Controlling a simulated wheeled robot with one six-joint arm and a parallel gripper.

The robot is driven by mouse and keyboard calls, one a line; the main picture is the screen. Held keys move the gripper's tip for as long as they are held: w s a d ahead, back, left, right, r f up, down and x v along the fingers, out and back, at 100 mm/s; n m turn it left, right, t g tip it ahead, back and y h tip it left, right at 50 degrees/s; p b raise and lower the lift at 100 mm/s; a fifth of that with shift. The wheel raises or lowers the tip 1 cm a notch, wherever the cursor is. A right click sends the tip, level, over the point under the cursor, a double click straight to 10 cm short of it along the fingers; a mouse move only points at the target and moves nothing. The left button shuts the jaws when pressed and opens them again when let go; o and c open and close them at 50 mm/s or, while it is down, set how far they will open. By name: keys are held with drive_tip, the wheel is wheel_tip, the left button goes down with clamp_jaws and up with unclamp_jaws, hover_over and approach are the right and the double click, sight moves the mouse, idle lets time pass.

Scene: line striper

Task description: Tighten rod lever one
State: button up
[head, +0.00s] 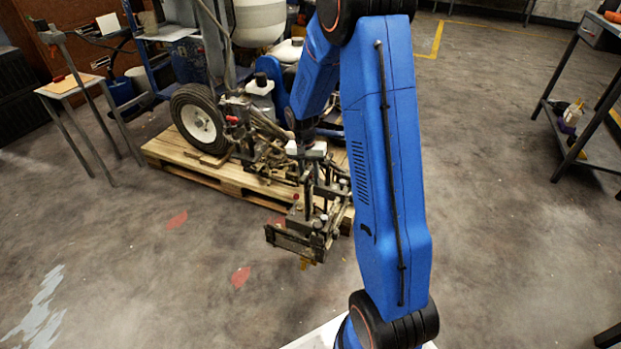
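The line striper stands on a wooden pallet (190,172), with its wheel (198,122) at the left. Its metal bracket assembly (308,222), with several rods, clamps and small knobs, reaches out past the pallet's near edge. I cannot tell which small part is rod lever one. My blue arm comes up from the bottom right and bends down toward the striper. My gripper (306,150) is at the upper end of the bracket assembly, among its rods. Its fingers are too small and mixed with the metal parts to tell whether they are open or touch anything.
A small table (70,86) with a red item stands at the left. A white tank (260,22) and bottles sit on the striper behind my gripper. A grey workbench (585,90) with a lower shelf stands at the right. The concrete floor between is clear.

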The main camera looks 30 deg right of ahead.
drive_tip(key=shift+c, duration=0.7)
clamp_jaws()
